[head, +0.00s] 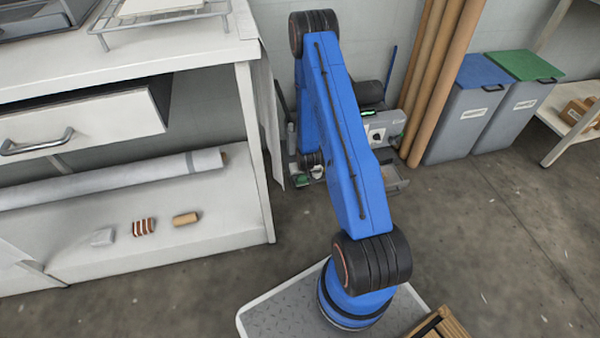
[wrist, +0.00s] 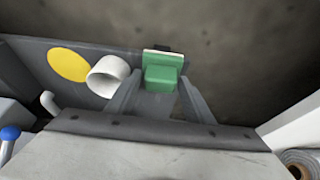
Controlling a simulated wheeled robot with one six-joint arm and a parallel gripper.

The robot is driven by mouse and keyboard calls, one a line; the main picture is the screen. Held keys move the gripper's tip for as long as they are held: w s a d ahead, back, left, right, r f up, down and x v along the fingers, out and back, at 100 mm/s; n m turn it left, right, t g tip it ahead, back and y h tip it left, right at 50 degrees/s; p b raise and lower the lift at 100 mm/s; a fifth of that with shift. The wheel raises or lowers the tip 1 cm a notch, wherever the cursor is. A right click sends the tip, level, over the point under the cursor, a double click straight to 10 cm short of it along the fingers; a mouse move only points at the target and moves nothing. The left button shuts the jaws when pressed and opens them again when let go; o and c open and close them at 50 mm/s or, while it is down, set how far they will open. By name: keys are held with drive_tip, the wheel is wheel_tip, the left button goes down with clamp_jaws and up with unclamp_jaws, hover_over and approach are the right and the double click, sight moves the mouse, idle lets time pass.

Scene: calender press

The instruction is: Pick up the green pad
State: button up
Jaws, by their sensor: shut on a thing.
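The green pad (wrist: 163,77) is a small green block with a pale strip along its far edge, in the upper middle of the wrist view. My gripper (wrist: 161,84) is shut on it, with one grey finger on each side. In the head view, a small green patch that looks like the pad (head: 301,181) shows low behind my blue arm. My gripper is mostly hidden there by the arm, and its contact with the pad cannot be made out.
A white cylinder (wrist: 107,76) and a yellow disc (wrist: 68,64) are left of the pad. A white bench (head: 240,160) stands left of my arm. Brown tubes (head: 437,80) and grey bins (head: 465,120) stand to the right. Open floor (head: 480,240) lies at the right front.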

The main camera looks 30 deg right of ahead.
drive_tip(key=s+a, duration=0.4)
drive_tip(key=s, duration=1)
drive_tip(key=shift+s, duration=0.2)
